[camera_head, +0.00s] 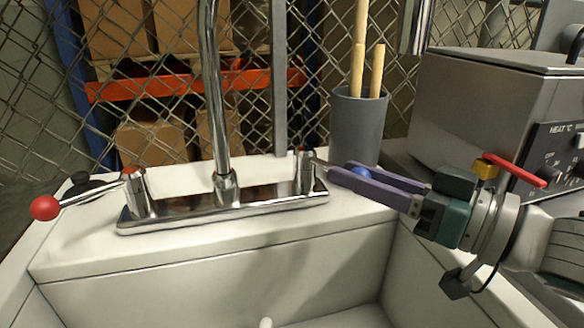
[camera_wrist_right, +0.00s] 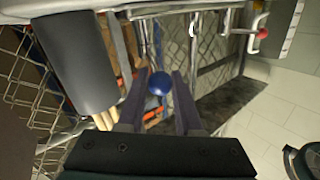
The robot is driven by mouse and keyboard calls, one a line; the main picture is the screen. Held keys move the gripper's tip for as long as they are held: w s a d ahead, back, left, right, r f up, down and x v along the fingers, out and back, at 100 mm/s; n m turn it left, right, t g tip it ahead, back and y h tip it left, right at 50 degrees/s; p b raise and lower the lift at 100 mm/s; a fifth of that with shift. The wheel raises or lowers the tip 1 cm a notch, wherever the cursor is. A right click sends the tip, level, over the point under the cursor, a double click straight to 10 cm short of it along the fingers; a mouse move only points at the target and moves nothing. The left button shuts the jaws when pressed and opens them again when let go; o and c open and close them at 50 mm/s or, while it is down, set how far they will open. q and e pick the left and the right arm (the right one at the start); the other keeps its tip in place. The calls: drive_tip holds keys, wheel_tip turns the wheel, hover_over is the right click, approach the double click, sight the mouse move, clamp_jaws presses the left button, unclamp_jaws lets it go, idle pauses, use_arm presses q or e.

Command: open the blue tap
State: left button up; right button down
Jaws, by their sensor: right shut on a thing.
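The blue tap's ball-ended handle (camera_head: 361,172) is at the right end of the chrome faucet base (camera_head: 250,199), with its valve post (camera_head: 305,172). The lever points right from the post. My right gripper (camera_head: 342,170) comes in from the right and is shut on the blue ball, with its purple fingers on either side. In the right wrist view the blue ball (camera_wrist_right: 160,83) sits between the two fingers. The ball is partly hidden by a finger in the head view. My left gripper is not in view.
The red tap's handle (camera_head: 45,207) sticks out at the left. The tall spout (camera_head: 212,90) rises mid-base above a white sink (camera_head: 200,285). A grey pot (camera_head: 357,130) with wooden rods stands behind my right gripper. A metal heater box (camera_head: 470,100) is at right.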

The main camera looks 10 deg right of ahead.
drive_tip(key=shift+w+d, duration=0.1)
drive_tip(key=shift+d, duration=0.1)
drive_tip(key=c, duration=0.6)
unclamp_jaws()
drive_tip(key=shift+r, duration=0.3)
wheel_tip(320, 180, up, 20)
drive_tip(key=p, duration=0.6)
drive_tip(key=shift+f, duration=0.25)
